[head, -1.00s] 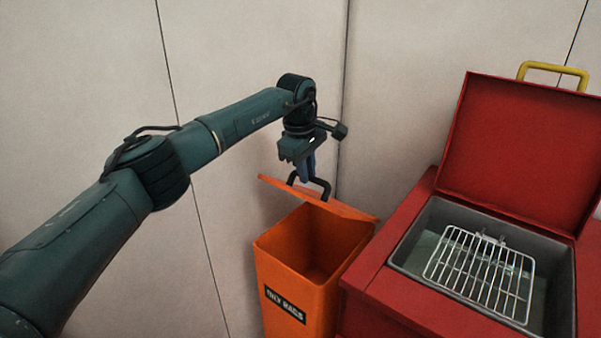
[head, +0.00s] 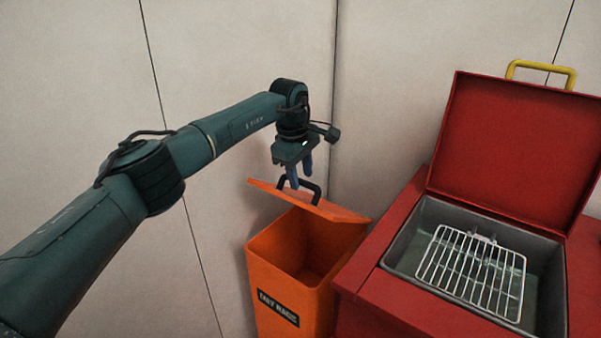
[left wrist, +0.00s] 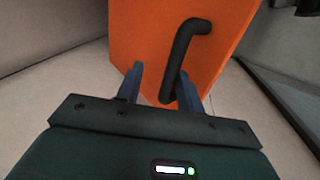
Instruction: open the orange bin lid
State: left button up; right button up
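The orange bin (head: 300,290) stands against the wall with its mouth uncovered. Its orange lid (head: 335,211) is tilted up at the back of the bin, and it also fills the upper middle of the left wrist view (left wrist: 150,40). The lid has a dark bent handle (head: 314,192), seen close up in the left wrist view (left wrist: 180,55). My left gripper (head: 299,180) is at the handle, with its blue fingers spread apart. In the left wrist view part of the handle lies between the fingertips, nearer the right one. My right gripper is not in view.
A red cabinet (head: 385,245) stands right beside the bin, with a grey basin (head: 545,285) and a wire rack (head: 470,272). Its red lid (head: 510,150) with a yellow handle (head: 540,70) is open. Pale wall panels are close behind.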

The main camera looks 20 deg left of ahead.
pick_arm(q)
jog(key=shift+r, duration=0.2)
notch_tip(320, 180, up, 13)
jog(key=s, duration=0.2)
jog(key=shift+s+a+f, duration=0.2)
jog(key=shift+a, duration=0.25)
